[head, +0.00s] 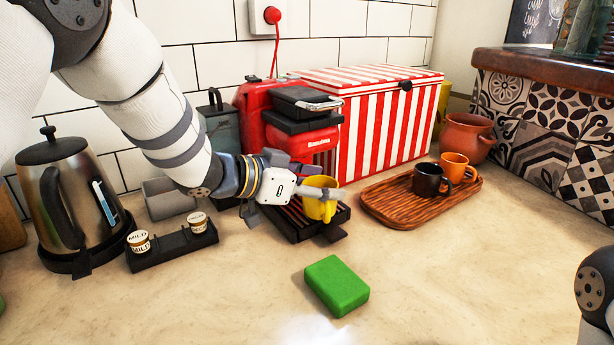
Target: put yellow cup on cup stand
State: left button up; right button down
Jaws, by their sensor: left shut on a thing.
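The yellow cup (319,209) is upright over the black slatted stand (290,225) at the front of the red coffee machine (262,115). My left gripper (322,192) is shut on the cup, with its fingers at the rim. I cannot tell whether the cup's base touches the stand. The gripper and wrist hide the left part of the stand and the upper part of the cup. My right gripper is not in view; only a part of my right arm shows at the lower right edge.
A wooden tray (398,222) with a black cup (429,182) and an orange cup (456,166) lies to the right. A green block (337,285) lies in front. A kettle (62,190) and a small black holder (172,246) stand left. The front right counter is clear.

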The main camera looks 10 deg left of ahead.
pick_arm(q)
jog(key=w+a, duration=0.3)
jog(key=shift+w+a+b, duration=0.15)
jog(key=shift+b, duration=0.15)
jog(key=shift+r, duration=0.1)
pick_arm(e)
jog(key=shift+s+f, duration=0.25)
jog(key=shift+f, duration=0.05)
pick_arm(q)
jog(key=o, duration=1.2)
jog(key=shift+f, duration=0.2)
